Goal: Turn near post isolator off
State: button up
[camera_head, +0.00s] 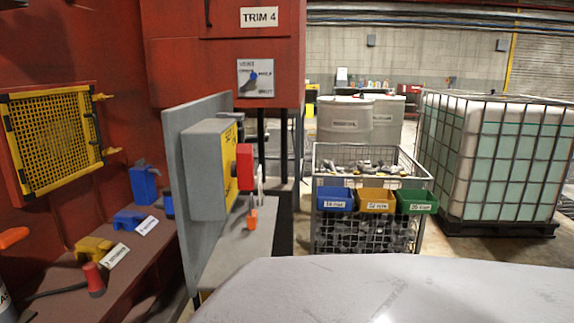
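A grey isolator box (205,165) with a yellow front plate (230,165) is mounted on an upright grey panel (176,190) left of centre. A red handle (244,166) sticks out from the yellow plate to the right. I see the plate nearly edge-on, so its markings and the handle's exact setting cannot be read. My gripper is not in view.
A red cabinet labelled TRIM 4 (220,60) has a switch plate with a blue knob (253,76). A ledge with blue and yellow blocks (95,247) lies left. A wire cage with bins (380,225) and a caged tank (510,160) stand right. Floor shows between them.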

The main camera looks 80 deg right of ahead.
aim_at(242, 169)
jog(key=z, duration=1.85)
jog(key=i+l+z, duration=0.1)
jog(key=l+z, duration=0.25)
jog(key=i+l+z, duration=0.1)
jog(key=z, duration=0.25)
jog(key=l, duration=0.15)
